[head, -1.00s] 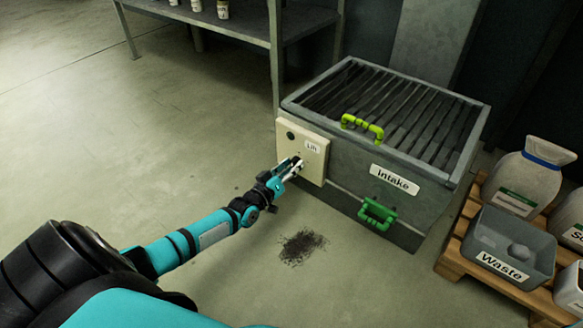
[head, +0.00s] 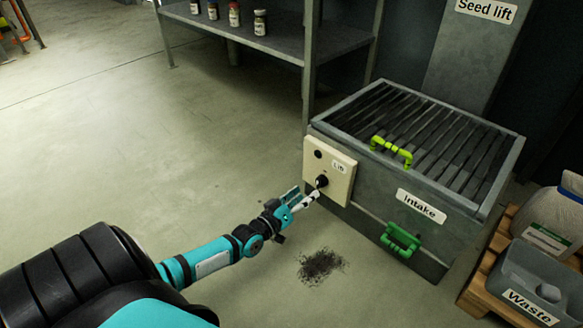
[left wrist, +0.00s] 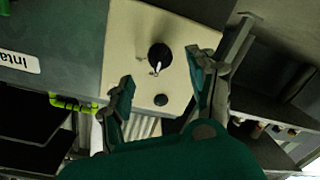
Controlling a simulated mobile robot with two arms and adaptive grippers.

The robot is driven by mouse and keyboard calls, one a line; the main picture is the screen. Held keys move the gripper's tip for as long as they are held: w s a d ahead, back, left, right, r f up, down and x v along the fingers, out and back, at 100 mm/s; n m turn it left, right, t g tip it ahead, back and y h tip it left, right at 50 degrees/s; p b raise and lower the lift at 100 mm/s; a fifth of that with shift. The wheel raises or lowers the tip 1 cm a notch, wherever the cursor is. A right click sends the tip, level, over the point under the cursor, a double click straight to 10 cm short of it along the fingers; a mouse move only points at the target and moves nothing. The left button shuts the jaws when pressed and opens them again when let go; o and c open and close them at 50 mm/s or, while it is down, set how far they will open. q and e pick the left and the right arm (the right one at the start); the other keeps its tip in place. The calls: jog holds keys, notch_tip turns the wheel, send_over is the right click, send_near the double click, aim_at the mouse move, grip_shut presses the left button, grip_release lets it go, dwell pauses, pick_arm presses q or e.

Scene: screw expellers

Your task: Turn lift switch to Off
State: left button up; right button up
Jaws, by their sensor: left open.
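The lift switch is a black rotary knob (head: 321,181) on a cream panel (head: 342,177) labelled "Lift", on the left side of the grey intake box. In the left wrist view the knob (left wrist: 159,56) shows with a pale pointer mark, beyond my fingers. My left gripper (head: 305,199) is just left of and below the knob in the head view. Its fingers (left wrist: 165,95) are spread, with nothing between them, and appear apart from the knob. My right gripper is not in view.
The intake box (head: 460,235) has a slatted top, a yellow-green handle (head: 391,150) and a green handle (head: 400,241). A shelf (head: 270,38) with jars stands behind. A waste bin (head: 530,287) sits on a pallet at right. Open floor lies left; a dark spill (head: 320,266) is below.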

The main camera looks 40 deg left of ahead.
pick_arm(q)
jog(key=s, duration=0.6)
jog(key=shift+a+r, duration=0.15)
jog(key=shift+r, duration=0.05)
jog(key=shift+w, duration=0.1)
